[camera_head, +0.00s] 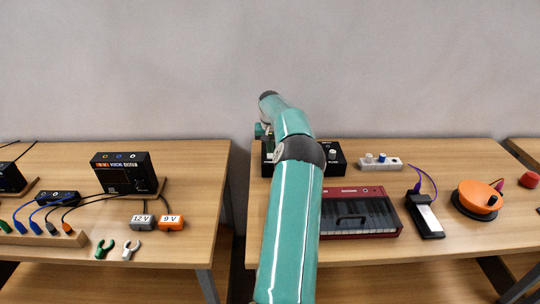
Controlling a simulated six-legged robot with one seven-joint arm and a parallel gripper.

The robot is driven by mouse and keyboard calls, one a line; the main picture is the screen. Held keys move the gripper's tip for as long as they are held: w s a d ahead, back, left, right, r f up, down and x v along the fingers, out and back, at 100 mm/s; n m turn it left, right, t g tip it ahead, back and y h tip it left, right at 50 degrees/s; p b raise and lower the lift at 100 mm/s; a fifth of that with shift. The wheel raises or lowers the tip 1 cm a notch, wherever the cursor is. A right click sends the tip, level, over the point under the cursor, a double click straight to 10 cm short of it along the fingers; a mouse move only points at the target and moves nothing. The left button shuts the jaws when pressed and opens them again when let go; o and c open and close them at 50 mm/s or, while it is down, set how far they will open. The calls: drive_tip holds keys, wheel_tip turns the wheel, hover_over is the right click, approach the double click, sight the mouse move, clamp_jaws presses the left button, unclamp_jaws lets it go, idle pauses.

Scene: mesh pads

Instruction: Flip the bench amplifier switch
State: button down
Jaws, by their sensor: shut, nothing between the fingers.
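A black box (336,159) with a pale knob or switch on top stands at the back of the right table. It may be the bench amplifier, but I cannot read a label. My teal arm crosses in front of it and hides its middle; a part of it shows left of the arm. I cannot tell the switch's position. My arm rises from the bottom centre and bends down at its far end, above the table's back left part. My gripper's fingers do not show; the arm hides them.
The right table (460,160) also holds a red keyboard (375,231), a white switch strip (381,163), a black-and-white device (424,215) and an orange disc (478,196). The left table holds a black labelled unit (122,172), a wooden cable block (45,238) and two adapters. A gap separates the tables.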

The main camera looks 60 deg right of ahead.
wheel_tip(320, 180, up, 5)
drive_tip(key=shift+r, duration=0.1)
idle(0.6)
idle(0.4)
